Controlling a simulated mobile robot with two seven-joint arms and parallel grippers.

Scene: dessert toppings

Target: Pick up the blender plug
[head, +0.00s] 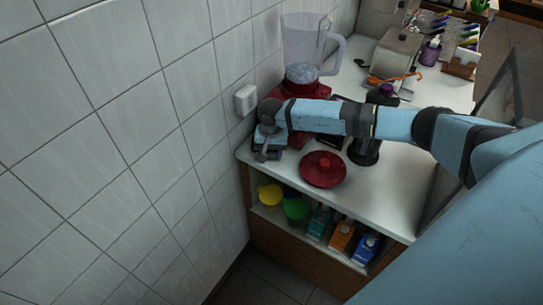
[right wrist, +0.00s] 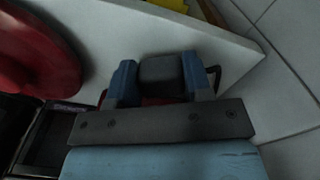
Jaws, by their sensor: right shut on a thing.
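My right gripper (head: 267,143) is at the left end of the white counter, close to the tiled wall. In the right wrist view its two blue fingers (right wrist: 160,80) are shut on a dark grey block, the blender plug (right wrist: 161,69). In the head view the plug is hard to make out among the fingers. The blender (head: 304,50) has a clear jug on a red base and stands just behind my right forearm, which hides part of the base. My left gripper is in neither view.
A white wall socket (head: 245,99) is on the tiles just above my right gripper. A round red lid (head: 323,169) lies on the counter (head: 395,190) to its right. A dark upright object (head: 366,150) stands beyond the lid. Bottles and colored bowls fill the shelf below.

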